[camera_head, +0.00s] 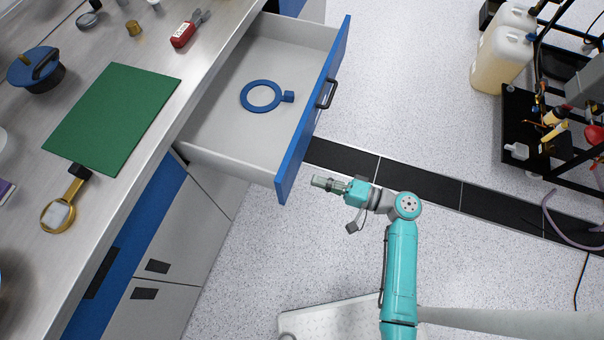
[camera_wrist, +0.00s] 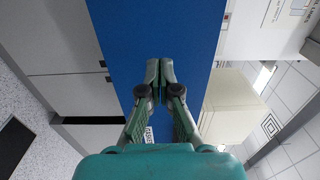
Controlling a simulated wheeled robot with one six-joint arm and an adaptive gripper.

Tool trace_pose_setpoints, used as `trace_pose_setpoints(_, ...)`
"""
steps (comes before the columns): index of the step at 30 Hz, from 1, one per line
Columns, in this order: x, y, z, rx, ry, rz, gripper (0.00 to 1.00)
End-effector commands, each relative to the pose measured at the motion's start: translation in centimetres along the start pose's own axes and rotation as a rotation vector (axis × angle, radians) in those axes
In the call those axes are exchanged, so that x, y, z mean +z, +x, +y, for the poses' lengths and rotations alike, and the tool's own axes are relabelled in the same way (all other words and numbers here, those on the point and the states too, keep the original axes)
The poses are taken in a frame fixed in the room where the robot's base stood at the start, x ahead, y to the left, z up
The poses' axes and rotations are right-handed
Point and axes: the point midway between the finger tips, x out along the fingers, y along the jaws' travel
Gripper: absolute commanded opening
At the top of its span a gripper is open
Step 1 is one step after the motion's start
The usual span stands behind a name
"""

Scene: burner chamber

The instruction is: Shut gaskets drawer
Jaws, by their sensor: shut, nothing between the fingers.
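The gaskets drawer (camera_head: 215,153) is pulled out from under the grey worktop. Its blue front (camera_head: 316,112) carries a dark bar handle (camera_head: 327,93). A blue ring gasket (camera_head: 262,96) with a small tab lies inside on the drawer floor. My gripper (camera_head: 318,182) is shut and empty, just outside the near end of the drawer front, with a gap visible in the head view. In the wrist view the shut fingers (camera_wrist: 160,68) point at the blue drawer front (camera_wrist: 155,30). Whether the fingertips touch it cannot be told. The handle does not show in the wrist view.
On the worktop (camera_head: 150,45) lie a green mat (camera_head: 113,115), a magnifier (camera_head: 62,205), a red tool (camera_head: 186,32) and a blue pot (camera_head: 36,68). Cream jugs (camera_head: 502,55) and a black rack (camera_head: 520,125) stand at right. Open floor lies between.

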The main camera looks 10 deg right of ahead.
Motion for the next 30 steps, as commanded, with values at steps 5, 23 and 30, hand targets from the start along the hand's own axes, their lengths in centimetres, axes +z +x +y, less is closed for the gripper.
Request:
trace_pose_setpoints(5,0.1,2.6,0.0,0.0,-0.001,-0.005,0.0)
trace_pose_setpoints(23,0.0,5.3,0.0,0.0,0.0,0.0,0.0)
trace_pose_setpoints(30,0.0,5.5,0.0,0.0,0.0,0.0,0.0)
